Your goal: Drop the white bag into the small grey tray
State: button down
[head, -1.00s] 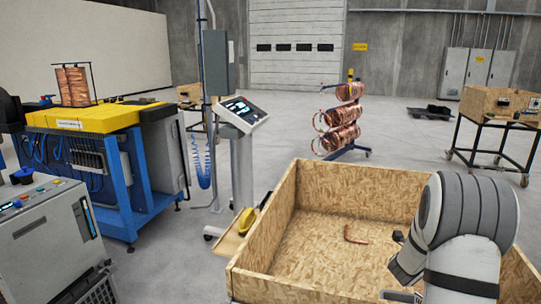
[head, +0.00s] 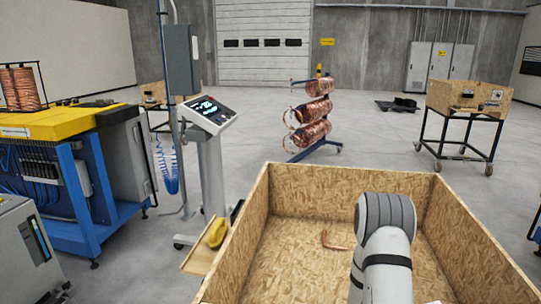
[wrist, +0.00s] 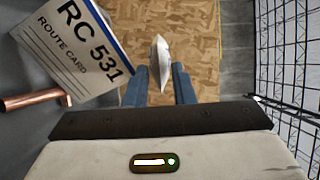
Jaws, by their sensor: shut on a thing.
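The white bag (wrist: 160,62) shows in the wrist view as a narrow, pale, pointed shape between the two blue fingers. My gripper (wrist: 160,84) is shut on it, and the bag sticks out past the fingertips. In the head view my arm hides the gripper and the bag. I cannot make out the small grey tray in either view.
A wooden crate (head: 262,200) stands in front of me, with a bent copper tube (head: 333,243) on its floor. In the wrist view a route card (wrist: 85,45) and a copper pipe (wrist: 30,100) are at left, black wire mesh (wrist: 290,60) at right.

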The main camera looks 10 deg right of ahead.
jog(key=shift+s+f, duration=0.1)
jog(key=shift+f, duration=0.45)
jog(key=c, duration=1.1)
grip_release()
jog(key=shift+c, duration=0.2)
jog(key=shift+r, duration=0.15)
notch_tip(320, 180, up, 10)
jog(key=b, duration=0.1)
